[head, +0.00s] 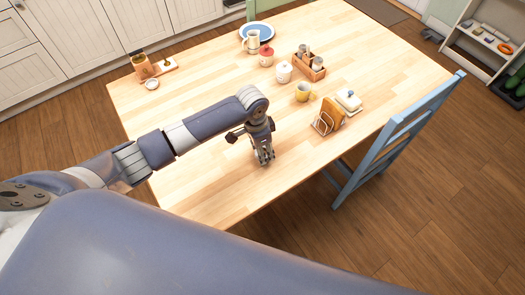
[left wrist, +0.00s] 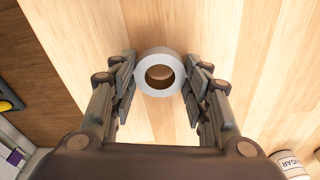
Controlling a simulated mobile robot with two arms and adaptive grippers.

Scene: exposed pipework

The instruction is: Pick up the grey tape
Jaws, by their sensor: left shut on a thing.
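The grey tape (left wrist: 160,56) is a round roll with an open centre, seen from above in the left wrist view over the wooden table top. My left gripper (left wrist: 160,74) has one finger on each side of the roll, and it is shut on it. In the head view my left gripper (head: 264,162) points down over the near part of the table. The tape cannot be made out there, hidden by the fingers. I cannot tell whether the tape touches the table. My right gripper is in neither view.
The wooden table (head: 200,95) has clear room left of the arm. Beyond the gripper stand a toast rack (head: 328,116), a yellow mug (head: 303,92), a butter dish (head: 348,100), canisters (head: 284,72) and a wooden caddy (head: 310,66). A blue chair (head: 392,140) stands at the right edge.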

